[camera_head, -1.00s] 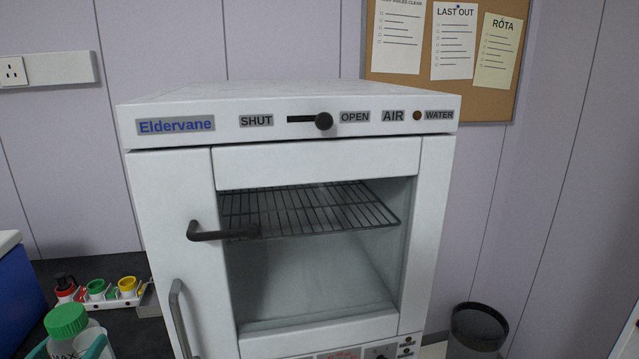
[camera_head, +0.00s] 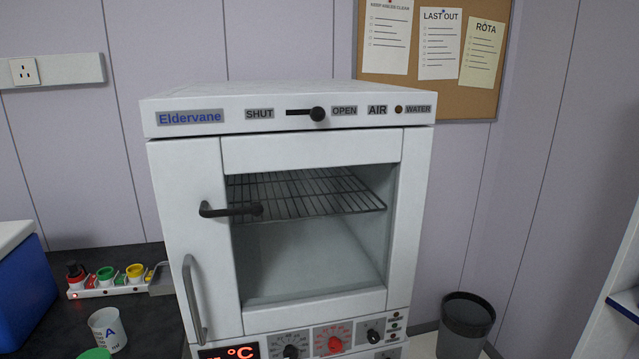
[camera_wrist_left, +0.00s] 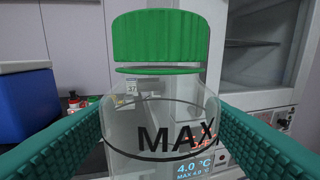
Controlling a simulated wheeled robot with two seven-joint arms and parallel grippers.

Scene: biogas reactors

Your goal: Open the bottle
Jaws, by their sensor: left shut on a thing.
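A clear bottle (camera_wrist_left: 150,115) marked MAX fills the middle of the left wrist view. It stands upright between the teal fingers of my left gripper (camera_wrist_left: 160,130), which is shut on its body. Its ribbed green cap (camera_wrist_left: 160,38) is on top, above the fingers, with a thin green ring just below it. I cannot tell whether the cap is loose. In the head view only the top of the green cap (camera_head: 96,354) shows at the bottom edge; the bottle's body and my left gripper are out of that picture. My right gripper is in neither view.
A white oven-like cabinet (camera_head: 190,250) with a glass window stands ahead. Left of it, on the dark bench (camera_head: 60,320), are a beaker marked A (camera_head: 107,330), a rack with coloured caps (camera_head: 118,287) and a blue box (camera_head: 25,290). A bin (camera_head: 466,325) stands right.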

